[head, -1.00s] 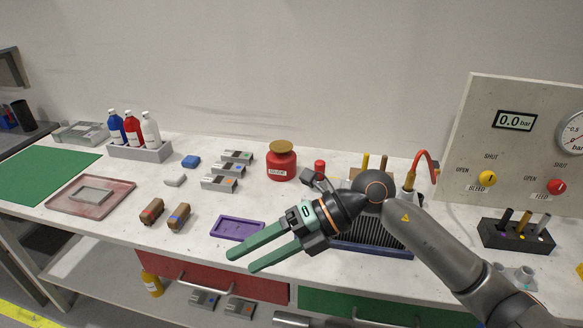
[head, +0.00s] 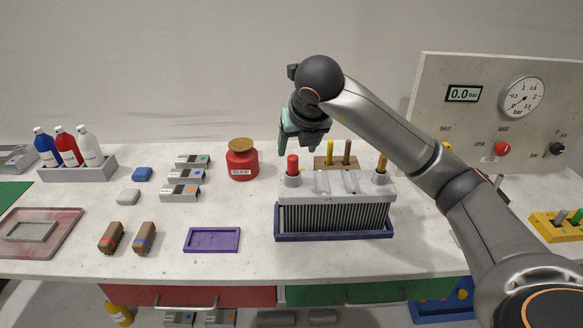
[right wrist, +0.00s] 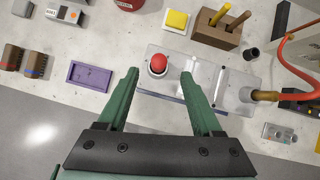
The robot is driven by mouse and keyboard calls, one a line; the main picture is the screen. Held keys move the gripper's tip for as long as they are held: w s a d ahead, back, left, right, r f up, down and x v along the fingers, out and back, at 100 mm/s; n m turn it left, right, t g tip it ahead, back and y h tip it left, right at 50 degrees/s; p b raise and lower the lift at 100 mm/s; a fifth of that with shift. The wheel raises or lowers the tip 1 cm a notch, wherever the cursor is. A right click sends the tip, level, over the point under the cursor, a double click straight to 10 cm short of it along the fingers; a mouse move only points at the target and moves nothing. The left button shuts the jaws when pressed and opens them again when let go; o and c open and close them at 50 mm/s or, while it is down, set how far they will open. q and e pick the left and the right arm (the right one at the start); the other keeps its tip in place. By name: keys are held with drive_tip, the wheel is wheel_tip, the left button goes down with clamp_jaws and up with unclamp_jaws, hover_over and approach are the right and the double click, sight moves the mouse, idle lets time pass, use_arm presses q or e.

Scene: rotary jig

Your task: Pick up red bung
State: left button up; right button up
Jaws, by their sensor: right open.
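The red bung (head: 292,164) stands upright in a grey collar at the left end of the top of a ribbed block (head: 335,216). The block sits in a dark blue tray (head: 335,237). In the right wrist view the bung (right wrist: 158,63) shows from above, a little beyond the line between my fingertips. My right gripper (head: 299,144) has green fingers and points down, just above and behind the bung in the head view. In the right wrist view the gripper (right wrist: 160,74) is open and empty, with one finger on each side of the bung's line. My left gripper is not in view.
A wooden block with pegs (head: 325,163) stands behind the ribbed block. A brown-tipped fitting (head: 382,165) rises at its right end. A red jar (head: 242,164) stands to the left. A purple tray (head: 212,240) lies front left. A gauge panel (head: 480,110) stands back right.

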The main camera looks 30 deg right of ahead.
sight(293, 156)
drive_tip(key=p+x, duration=0.1)
drive_tip(key=x, duration=0.5)
drive_tip(key=shift+w+f, duration=0.25)
drive_tip(key=shift+w, duration=0.05)
drive_tip(key=shift+d, duration=0.1)
clamp_jaws()
idle(0.4)
